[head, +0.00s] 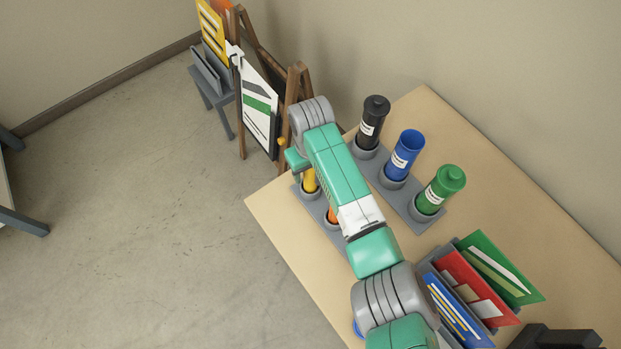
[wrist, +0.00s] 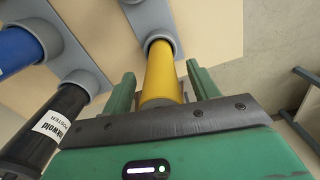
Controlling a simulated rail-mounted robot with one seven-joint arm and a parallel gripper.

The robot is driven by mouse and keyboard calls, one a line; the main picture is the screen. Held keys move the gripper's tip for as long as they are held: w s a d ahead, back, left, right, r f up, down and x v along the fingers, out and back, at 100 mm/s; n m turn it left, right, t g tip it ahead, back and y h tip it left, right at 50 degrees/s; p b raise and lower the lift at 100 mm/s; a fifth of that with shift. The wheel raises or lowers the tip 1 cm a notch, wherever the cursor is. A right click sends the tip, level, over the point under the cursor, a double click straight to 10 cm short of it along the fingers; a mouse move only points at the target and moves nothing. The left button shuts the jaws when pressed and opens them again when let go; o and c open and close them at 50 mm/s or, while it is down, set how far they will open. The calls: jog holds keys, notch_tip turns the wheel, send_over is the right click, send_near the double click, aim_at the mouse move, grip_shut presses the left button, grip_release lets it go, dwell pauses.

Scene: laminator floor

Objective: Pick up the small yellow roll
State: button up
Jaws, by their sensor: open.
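The small yellow roll (wrist: 161,72) stands in a grey cup of a holder, seen in the wrist view between my two green fingers. In the head view the yellow roll (head: 310,181) shows only in part, beside and below my arm. My gripper (wrist: 160,80) is open, with one finger on each side of the roll.
An orange roll (head: 332,215) stands in the same holder, partly under my arm. Black (head: 372,122), blue (head: 404,155) and green (head: 442,188) tubes stand in a grey rack behind. A file rack with folders (head: 472,285) is at right. A wooden easel (head: 291,110) stands beyond the table.

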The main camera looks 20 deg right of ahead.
jog(key=shift+f, duration=0.15)
jog(key=shift+c, duration=0.4)
grip_shut()
